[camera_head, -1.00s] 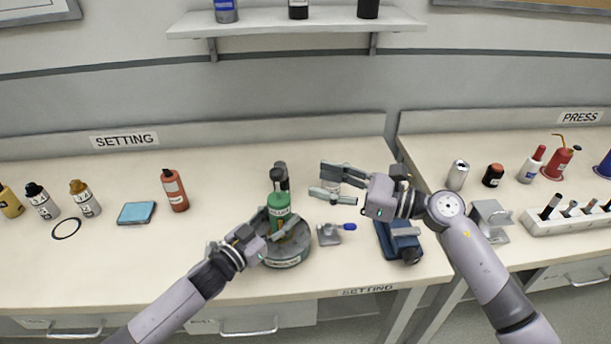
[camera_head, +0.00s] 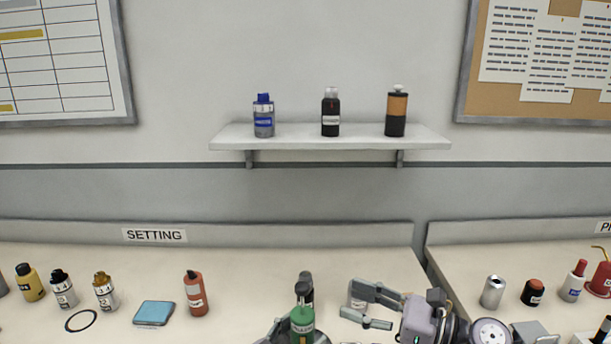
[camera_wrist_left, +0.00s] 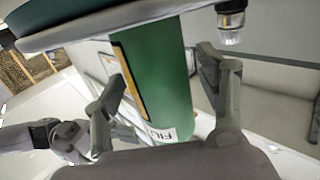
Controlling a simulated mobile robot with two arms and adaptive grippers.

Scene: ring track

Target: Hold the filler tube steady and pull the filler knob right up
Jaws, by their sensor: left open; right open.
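The green filler tube (camera_head: 303,323) stands upright at the bottom edge of the head view, its lower part cut off. A dark knob (camera_head: 302,289) shows on its top, close in front of a dark bottle (camera_head: 307,284). My left gripper (camera_wrist_left: 165,92) is open in the left wrist view, with one finger on each side of the green tube (camera_wrist_left: 158,75); I cannot tell whether they touch it. In the head view only a bit of it shows. My right gripper (camera_head: 352,302) is open, to the right of the tube and apart from it, with its fingers pointing left.
A silver can (camera_head: 492,292) and a dark jar (camera_head: 533,292) stand to the right. The wall shelf (camera_head: 285,138) holds several bottles.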

